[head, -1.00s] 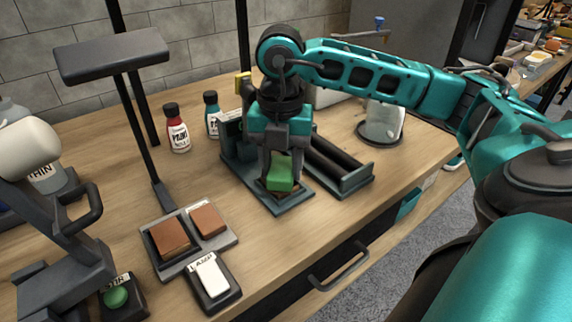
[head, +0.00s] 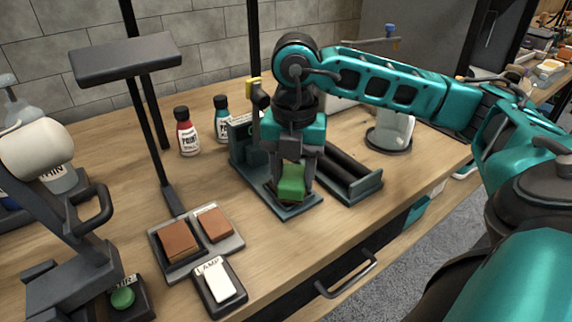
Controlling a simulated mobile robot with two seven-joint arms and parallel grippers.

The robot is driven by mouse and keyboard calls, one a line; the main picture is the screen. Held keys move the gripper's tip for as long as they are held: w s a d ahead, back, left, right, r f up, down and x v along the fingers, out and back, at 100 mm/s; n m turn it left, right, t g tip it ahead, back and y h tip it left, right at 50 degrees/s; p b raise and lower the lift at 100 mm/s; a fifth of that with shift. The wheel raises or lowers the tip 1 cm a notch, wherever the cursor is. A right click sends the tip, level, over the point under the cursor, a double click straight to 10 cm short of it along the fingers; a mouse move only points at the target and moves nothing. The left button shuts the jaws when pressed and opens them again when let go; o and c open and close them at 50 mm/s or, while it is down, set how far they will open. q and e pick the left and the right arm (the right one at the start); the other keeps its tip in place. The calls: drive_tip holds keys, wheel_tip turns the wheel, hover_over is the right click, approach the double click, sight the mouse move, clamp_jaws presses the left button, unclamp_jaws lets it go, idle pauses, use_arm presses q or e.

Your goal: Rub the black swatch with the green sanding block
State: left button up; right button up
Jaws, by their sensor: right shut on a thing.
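The green sanding block (head: 291,184) is between the fingers of my right gripper (head: 291,172), which is shut on it and points down. The block is low over the front of a dark teal holder (head: 312,208) on the bench. Whether it touches the surface beneath is hard to tell. The black swatch cannot be made out; the gripper and block cover the middle of the holder. My left gripper is not in view.
Brown blocks (head: 179,240) sit in a grey tray, with a lamp switch (head: 219,283) in front. Paint bottles (head: 187,132) stand behind. A lamp post (head: 168,198) rises left of the holder. A dark roller stand (head: 365,192) is right of it. Bare wood lies in front.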

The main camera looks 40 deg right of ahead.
sight(295, 176)
drive_tip(key=shift+s+f, duration=0.1)
drive_tip(key=shift+s, duration=0.2)
wheel_tip(295, 176, up, 6)
drive_tip(key=p, duration=0.4)
drive_tip(key=shift+f+p, duration=0.15)
drive_tip(key=shift+p, duration=0.15)
drive_tip(key=shift+r, duration=0.25)
